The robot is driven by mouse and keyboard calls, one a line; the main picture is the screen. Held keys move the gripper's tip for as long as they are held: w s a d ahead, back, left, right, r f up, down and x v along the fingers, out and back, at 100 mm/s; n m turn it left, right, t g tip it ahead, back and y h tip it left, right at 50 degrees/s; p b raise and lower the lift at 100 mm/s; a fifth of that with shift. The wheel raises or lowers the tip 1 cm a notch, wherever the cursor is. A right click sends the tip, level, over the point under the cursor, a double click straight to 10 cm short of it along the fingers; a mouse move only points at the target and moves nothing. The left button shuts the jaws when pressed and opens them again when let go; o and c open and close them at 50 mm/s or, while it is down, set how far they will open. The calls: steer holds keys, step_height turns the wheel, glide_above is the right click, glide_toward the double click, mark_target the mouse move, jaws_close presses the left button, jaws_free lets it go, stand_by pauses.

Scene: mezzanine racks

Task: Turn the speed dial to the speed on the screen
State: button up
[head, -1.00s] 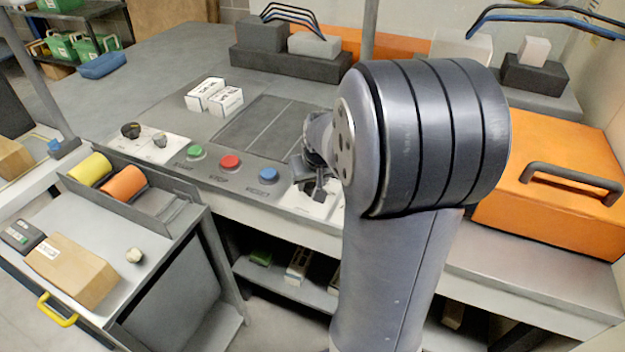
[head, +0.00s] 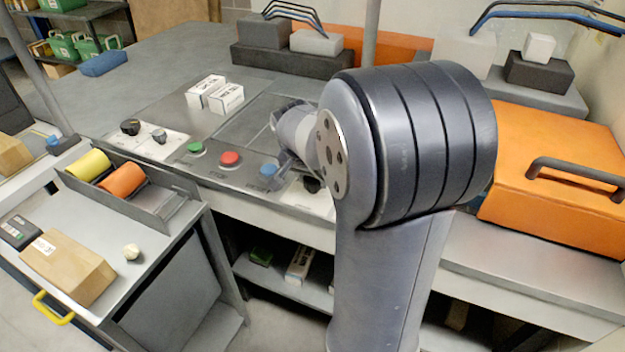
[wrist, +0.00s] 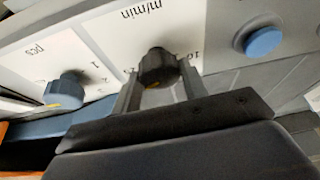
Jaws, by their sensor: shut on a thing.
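The speed dial (wrist: 157,66) is a dark round knob on a white panel (wrist: 125,42) marked "m/min". It stands between the two fingers of my gripper (wrist: 160,88), which is shut on it. An orange mark shows on the dial's near side; the scale numbers around it are partly hidden. In the head view the dial (head: 312,185) is a black knob at the front of the console, and my gripper (head: 292,178) is mostly hidden by my arm. I see no readable screen.
A second knob (wrist: 66,90) on a panel marked "pcs" is left of the dial in the wrist view. A blue button (wrist: 262,42) is to its right. Green (head: 196,147) and red (head: 230,158) buttons are farther left on the console. An orange case (head: 560,160) stands right.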

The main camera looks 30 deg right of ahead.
steer(key=shift+m, duration=0.3)
steer(key=o, duration=1)
steer(key=shift+c, duration=0.2)
steer(key=shift+r, duration=0.1)
steer(key=v, duration=1)
steer(key=shift+a+r+p, duration=0.15)
steer(key=shift+r+p, duration=0.15)
steer(key=shift+p, duration=0.1)
